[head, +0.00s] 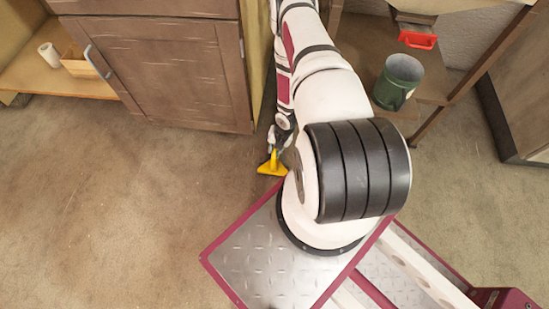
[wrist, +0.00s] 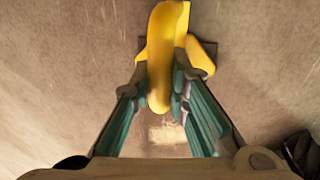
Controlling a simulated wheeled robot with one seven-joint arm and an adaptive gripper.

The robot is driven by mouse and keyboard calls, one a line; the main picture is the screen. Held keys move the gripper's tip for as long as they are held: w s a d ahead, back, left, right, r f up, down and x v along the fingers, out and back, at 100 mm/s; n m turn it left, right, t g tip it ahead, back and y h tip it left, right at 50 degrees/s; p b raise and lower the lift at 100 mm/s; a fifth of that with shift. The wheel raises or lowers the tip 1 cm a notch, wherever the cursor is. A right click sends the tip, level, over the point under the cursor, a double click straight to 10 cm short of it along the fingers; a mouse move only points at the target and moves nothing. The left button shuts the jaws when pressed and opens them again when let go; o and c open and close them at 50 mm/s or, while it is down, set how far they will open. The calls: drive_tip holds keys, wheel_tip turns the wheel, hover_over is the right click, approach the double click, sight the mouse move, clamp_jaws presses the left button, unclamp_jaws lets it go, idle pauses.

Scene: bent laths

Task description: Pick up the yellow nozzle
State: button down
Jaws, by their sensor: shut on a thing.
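The yellow nozzle (head: 271,166) shows in the head view just left of my arm, above the brown floor. It has a wide flared end and a narrower neck. In the wrist view the nozzle (wrist: 166,45) extends from the top edge down between the fingers. My gripper (wrist: 160,85) is shut on it, with one teal-lined finger on each side. In the head view my gripper (head: 277,147) is small and partly hidden by my arm. I cannot tell exactly how far the nozzle is from the floor.
A brown cabinet (head: 172,70) stands behind and left of my gripper. A low shelf at far left holds a paper roll (head: 48,54) and a wooden box (head: 77,62). At right, a shelf unit holds a green bucket (head: 398,82) and a red-handled thing (head: 417,40). The floor at left (head: 110,200) is clear.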

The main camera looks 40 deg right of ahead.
drive_tip(key=shift+r, duration=0.15)
drive_tip(key=shift+r+p, duration=0.45)
drive_tip(key=shift+r, duration=0.2)
wheel_tip(320, 180, up, 2)
drive_tip(key=shift+r+p, duration=0.2)
drive_tip(key=shift+p, duration=0.5)
drive_tip(key=s+a+p, duration=0.2)
drive_tip(key=s, duration=0.5)
drive_tip(key=s+a+r+p, duration=0.1)
drive_tip(key=s+a+p, duration=0.1)
drive_tip(key=s, duration=0.6)
drive_tip(key=shift+a+p, duration=0.3)
drive_tip(key=shift+a, duration=0.1)
drive_tip(key=shift+s, duration=0.1)
drive_tip(key=c, duration=2.1)
unclamp_jaws()
clamp_jaws()
